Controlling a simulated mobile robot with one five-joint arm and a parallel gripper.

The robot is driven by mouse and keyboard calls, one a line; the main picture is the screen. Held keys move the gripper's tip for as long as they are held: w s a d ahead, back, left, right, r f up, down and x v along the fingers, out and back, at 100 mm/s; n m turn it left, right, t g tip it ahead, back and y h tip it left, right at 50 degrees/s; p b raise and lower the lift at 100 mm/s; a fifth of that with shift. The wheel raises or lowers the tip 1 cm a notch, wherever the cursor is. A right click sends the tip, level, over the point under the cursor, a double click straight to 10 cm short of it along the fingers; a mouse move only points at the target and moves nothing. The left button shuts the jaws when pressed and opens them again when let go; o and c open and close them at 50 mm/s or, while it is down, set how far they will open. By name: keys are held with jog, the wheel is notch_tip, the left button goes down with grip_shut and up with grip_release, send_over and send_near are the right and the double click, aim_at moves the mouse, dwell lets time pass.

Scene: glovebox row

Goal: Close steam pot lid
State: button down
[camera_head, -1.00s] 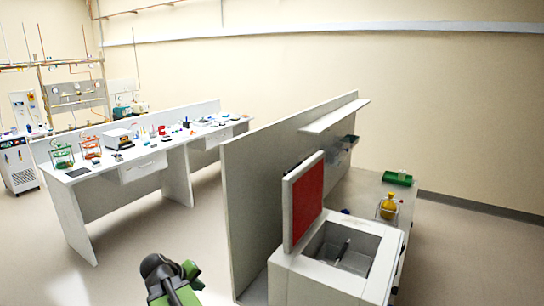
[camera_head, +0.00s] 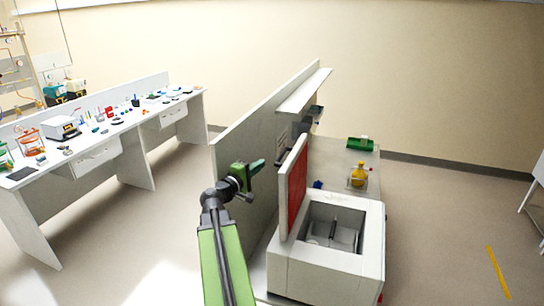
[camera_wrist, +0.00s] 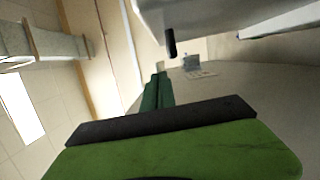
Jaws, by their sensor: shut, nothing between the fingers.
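The steam pot (camera_head: 330,262) is a white box with an open square well at the right of the head view. Its lid (camera_head: 294,188) stands upright on the left side, hinged open, with a red inner face toward the well. My gripper (camera_head: 257,165) is shut and empty, left of the lid's top and in front of the grey partition. The green fingers also show in the wrist view (camera_wrist: 157,92), lying together. A pale panel with a dark handle-like piece (camera_wrist: 171,43) is above them there; I cannot tell whether it is the lid.
A tall grey partition (camera_head: 245,140) with a shelf (camera_head: 305,90) stands behind the pot. A yellow flask (camera_head: 358,174) and green tray (camera_head: 360,144) are on the counter beyond. A long white bench (camera_head: 100,150) stands left. The floor at right is mostly clear.

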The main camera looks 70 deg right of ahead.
send_near(283, 156)
jog(key=d+r, duration=0.3)
jog(key=d, duration=0.3)
jog(key=s, duration=0.3)
jog(key=shift+a+f, duration=0.15)
jog(key=shift+a, duration=0.1)
jog(key=shift+s+d, duration=0.1)
jog(key=shift+s, duration=0.1)
jog(key=shift+s, duration=0.1)
